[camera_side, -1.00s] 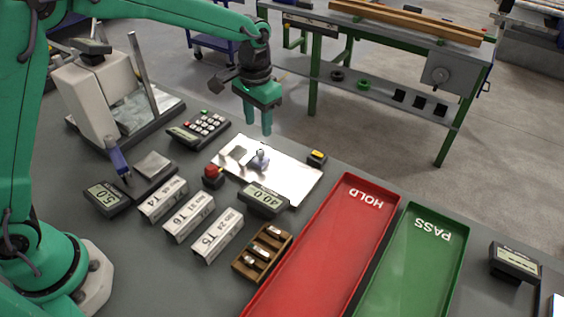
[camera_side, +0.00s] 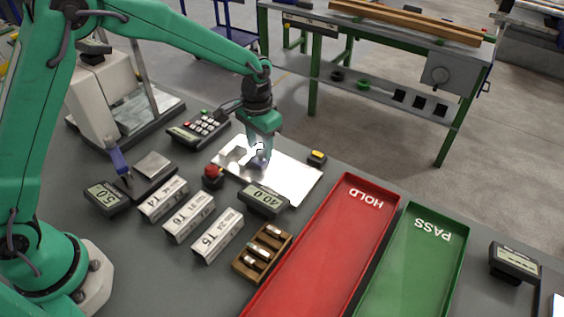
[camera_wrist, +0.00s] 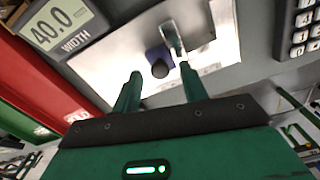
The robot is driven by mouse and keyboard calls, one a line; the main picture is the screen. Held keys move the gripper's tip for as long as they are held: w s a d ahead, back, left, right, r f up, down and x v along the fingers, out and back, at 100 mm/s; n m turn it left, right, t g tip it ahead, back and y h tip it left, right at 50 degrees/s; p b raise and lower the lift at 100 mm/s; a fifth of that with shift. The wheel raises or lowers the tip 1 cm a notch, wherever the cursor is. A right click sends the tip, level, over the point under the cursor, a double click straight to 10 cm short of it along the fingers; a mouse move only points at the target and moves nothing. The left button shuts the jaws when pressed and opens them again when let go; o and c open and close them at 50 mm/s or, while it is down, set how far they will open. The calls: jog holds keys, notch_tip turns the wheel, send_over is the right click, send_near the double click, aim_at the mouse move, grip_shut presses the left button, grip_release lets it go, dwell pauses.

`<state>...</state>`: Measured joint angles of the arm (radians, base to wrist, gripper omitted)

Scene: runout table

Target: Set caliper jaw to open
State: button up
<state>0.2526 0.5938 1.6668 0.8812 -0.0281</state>
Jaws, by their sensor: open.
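The caliper is a bright metal plate (camera_side: 297,182) with a blue jaw block (camera_side: 257,162) near its left part. In the wrist view the blue jaw (camera_wrist: 150,56) carries a dark round knob (camera_wrist: 160,69), and a silver upright piece (camera_wrist: 172,38) stands beside it. The width display (camera_side: 263,199) reads 40.0, and it also shows in the wrist view (camera_wrist: 60,22). My gripper (camera_side: 260,158) is low over the plate at the blue jaw, fingers pointing down. In the wrist view my open fingers (camera_wrist: 161,78) lie on either side of the knob; I cannot tell whether they touch it.
A red button (camera_side: 212,175) and a keypad (camera_side: 199,129) stand left of the plate, a yellow button (camera_side: 317,157) right. Marked blocks (camera_side: 189,218), a wooden rack (camera_side: 249,268), the red HOLD tray (camera_side: 270,302) and green PASS tray (camera_side: 455,262) lie nearer.

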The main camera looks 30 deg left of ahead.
jog(key=shift+f, duration=0.35)
jog(key=shift+c, duration=0.4)
grip_shut()
jog(key=shift+d, duration=2.55)
jog(key=shift+o, duration=0.4)
grip_release()
jog(key=shift+r, duration=0.1)
